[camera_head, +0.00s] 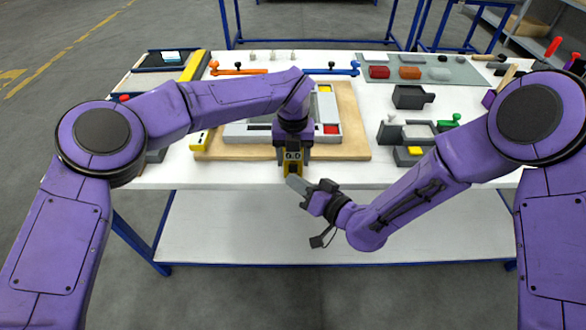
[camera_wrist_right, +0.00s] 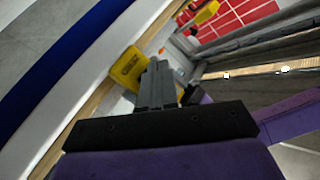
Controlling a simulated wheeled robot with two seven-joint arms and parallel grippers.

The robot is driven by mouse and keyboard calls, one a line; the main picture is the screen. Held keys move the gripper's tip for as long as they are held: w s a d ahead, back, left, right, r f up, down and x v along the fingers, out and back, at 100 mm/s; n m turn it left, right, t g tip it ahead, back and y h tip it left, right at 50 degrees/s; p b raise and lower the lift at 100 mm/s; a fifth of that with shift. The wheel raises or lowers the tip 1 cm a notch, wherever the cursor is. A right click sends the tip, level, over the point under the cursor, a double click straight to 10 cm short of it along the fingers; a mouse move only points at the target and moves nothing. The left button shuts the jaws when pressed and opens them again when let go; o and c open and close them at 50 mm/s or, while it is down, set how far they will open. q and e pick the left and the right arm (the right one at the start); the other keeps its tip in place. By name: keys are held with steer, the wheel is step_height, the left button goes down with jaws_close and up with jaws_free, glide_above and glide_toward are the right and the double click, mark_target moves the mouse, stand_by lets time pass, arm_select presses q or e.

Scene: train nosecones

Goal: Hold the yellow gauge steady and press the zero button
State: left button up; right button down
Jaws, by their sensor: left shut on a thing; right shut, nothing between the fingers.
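The yellow gauge (camera_head: 293,169) is near the front edge of the table, mostly covered by my left gripper (camera_head: 292,157) in the head view. My left gripper points down and is shut on it. In the right wrist view the yellow gauge (camera_wrist_right: 126,66) shows a face with dark markings too small to read. My right gripper (camera_head: 292,181) is shut and empty, its fingertips close in front of the gauge. In the right wrist view the shut fingers (camera_wrist_right: 156,75) overlap the gauge's right side; I cannot tell whether they touch it. I cannot make out the zero button.
A wooden board (camera_head: 352,128) bears a grey fixture (camera_head: 350,130) behind the grippers. A yellow bar (camera_head: 194,66) lies at left. Dark blocks (camera_head: 411,97) and a grey-green mat (camera_head: 453,72) with coloured pieces are at right. The front table edge is close below the gauge.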

steer(key=s, duration=0.5)
stand_by(0.5)
stand_by(0.5)
arm_select(q)
steer(key=o, duration=1.3)
steer(key=shift+c, duration=0.2)
steer(key=shift+r, duration=0.15)
